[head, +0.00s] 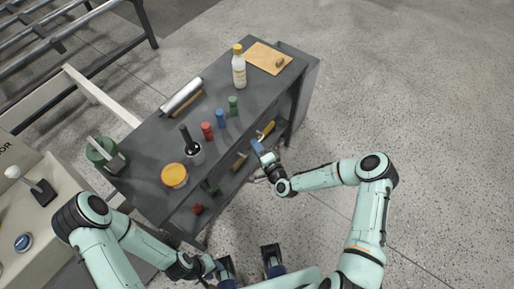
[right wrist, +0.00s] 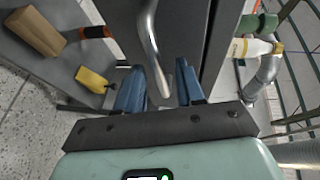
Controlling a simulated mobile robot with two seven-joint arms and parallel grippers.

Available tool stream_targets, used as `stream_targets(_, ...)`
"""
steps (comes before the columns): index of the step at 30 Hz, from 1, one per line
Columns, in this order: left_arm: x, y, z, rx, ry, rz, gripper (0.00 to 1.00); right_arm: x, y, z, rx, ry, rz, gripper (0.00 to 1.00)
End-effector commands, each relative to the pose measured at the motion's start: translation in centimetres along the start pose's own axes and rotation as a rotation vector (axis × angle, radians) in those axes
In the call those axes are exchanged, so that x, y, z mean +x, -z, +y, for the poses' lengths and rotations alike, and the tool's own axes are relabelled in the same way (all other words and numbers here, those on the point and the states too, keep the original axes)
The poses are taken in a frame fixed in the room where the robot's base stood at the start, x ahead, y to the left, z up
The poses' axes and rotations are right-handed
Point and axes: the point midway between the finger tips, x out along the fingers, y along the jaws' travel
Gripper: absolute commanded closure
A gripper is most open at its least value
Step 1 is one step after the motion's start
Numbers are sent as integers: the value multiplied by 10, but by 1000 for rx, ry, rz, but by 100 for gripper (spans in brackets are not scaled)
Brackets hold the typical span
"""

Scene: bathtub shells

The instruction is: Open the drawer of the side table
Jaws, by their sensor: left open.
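The side table (head: 148,150) is a long dark grey bench with a lower shelf. Its drawer front (right wrist: 192,35) shows in the right wrist view as a grey panel, with a curved metal handle (right wrist: 150,35) on it. My right gripper (head: 257,147) is at the table's front side in the head view. In the right wrist view, my right gripper (right wrist: 160,85) has its blue fingers apart, with the handle's end between them; contact cannot be told. How far the drawer stands out is unclear. My left gripper (head: 248,264) is open and empty in front of the table, at the bottom.
On the tabletop are a white bottle (head: 239,70), a yellow-lidded jar (head: 174,176), a foil roll (head: 181,97) and several small coloured jars. The lower shelf (right wrist: 72,110) holds a wooden block (right wrist: 36,32) and a yellow item (right wrist: 92,80). Floor to the right is clear.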

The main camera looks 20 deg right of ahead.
Motion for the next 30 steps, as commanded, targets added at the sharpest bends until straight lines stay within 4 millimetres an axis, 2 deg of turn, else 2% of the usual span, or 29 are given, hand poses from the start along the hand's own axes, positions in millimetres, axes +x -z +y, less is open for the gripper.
stream_targets(3,0,0,0,0,0,0,57,0,0,0,0,0,0,62)
stream_targets(4,0,0,0,0,0,0,57,0,0,0,0,0,0,66)
stream_targets(7,0,0,0,0,0,0,57,0,0,0,0,0,0,98)
stream_targets(8,0,0,0,0,0,0,57,0,0,0,0,0,0,100)
stream_targets(15,0,0,0,0,0,0,57,-2,0,1,0,0,0,100)
stream_targets(20,3,0,-1,0,0,-1,57,-12,5,4,-1,-1,-1,100)
stream_targets(26,9,0,-3,-1,1,-3,57,-44,19,12,-1,-4,1,100)
stream_targets(30,15,0,-5,-2,2,-5,57,-77,32,20,-1,-5,2,100)
